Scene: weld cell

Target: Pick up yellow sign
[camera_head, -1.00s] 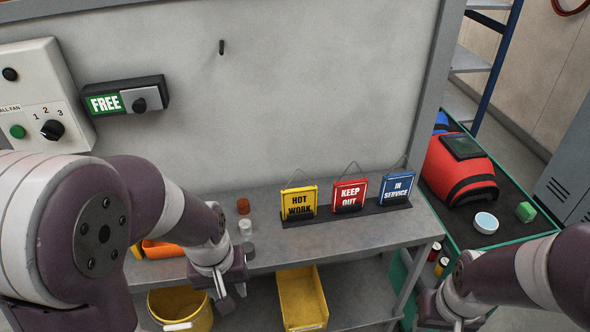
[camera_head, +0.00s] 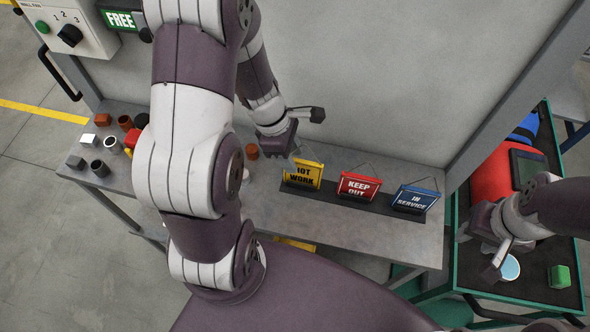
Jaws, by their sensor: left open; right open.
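The yellow sign (camera_head: 306,173), reading "HOT WORK" with its first letter partly covered, stands upright at the left end of a dark holder strip (camera_head: 328,195) on the grey bench. A thin wire hanger rises from its top. My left gripper (camera_head: 305,128) is just behind and up-left of the yellow sign in the picture. It is open and holds nothing; whether it touches the sign's hanger I cannot tell.
A red sign (camera_head: 358,185) and a blue sign (camera_head: 414,199) stand right of the yellow one on the same strip. The bench (camera_head: 267,212) has several small cups and blocks at its left end. A green-rimmed cart (camera_head: 508,297) holds a green block (camera_head: 559,277).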

